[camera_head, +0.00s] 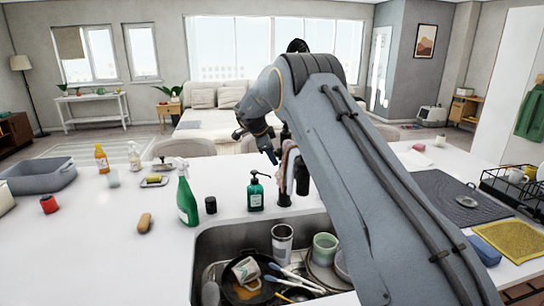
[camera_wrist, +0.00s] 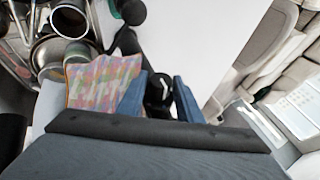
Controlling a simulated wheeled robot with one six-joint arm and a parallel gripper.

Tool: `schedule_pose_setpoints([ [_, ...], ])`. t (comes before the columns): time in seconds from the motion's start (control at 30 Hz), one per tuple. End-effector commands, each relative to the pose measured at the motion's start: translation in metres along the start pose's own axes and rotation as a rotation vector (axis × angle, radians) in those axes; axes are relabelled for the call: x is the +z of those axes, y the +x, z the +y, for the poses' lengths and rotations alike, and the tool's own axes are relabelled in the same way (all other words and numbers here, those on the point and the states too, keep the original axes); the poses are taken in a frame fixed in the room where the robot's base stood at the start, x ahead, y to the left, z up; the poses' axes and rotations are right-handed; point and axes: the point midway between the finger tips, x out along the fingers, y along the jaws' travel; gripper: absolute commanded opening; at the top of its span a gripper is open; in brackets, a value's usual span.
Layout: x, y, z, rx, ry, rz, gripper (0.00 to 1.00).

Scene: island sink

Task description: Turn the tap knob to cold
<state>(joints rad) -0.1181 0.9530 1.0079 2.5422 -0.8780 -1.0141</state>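The black tap (camera_head: 284,190) stands on the counter behind the sink, largely covered by my arm and a cloth in the head view. In the wrist view its black body (camera_wrist: 125,42) reaches up from the gripper. A dark round part with a small white mark, apparently the tap knob (camera_wrist: 158,88), sits between my two blue fingers. My gripper (camera_wrist: 158,98) is open, with one finger on each side of this part; I cannot tell whether either touches it. In the head view my gripper (camera_head: 270,153) is beside the upper tap. The knob's setting cannot be read.
A checkered cloth (camera_wrist: 100,80) hangs close beside the left finger. The sink (camera_head: 215,245) holds a pan, cups and utensils. A green soap bottle (camera_head: 255,192) and a green spray bottle (camera_head: 187,198) stand left of the tap.

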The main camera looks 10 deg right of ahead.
Motion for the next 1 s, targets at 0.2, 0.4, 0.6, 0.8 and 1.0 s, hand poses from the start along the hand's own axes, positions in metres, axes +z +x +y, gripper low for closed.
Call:
schedule_pose_setpoints([
  [0.2,0.002,-0.003,0.0,-0.002,-0.002,-0.002,0.32],
  [0.4,0.002,-0.025,-0.001,-0.004,0.0,-0.002,0.32],
  [0.6,0.001,-0.055,0.0,-0.002,0.001,-0.001,0.32],
  [0.8,0.001,-0.074,0.0,-0.001,0.001,-0.001,0.32],
  [1.0,0.0,-0.078,0.0,0.0,0.001,0.0,0.32],
])
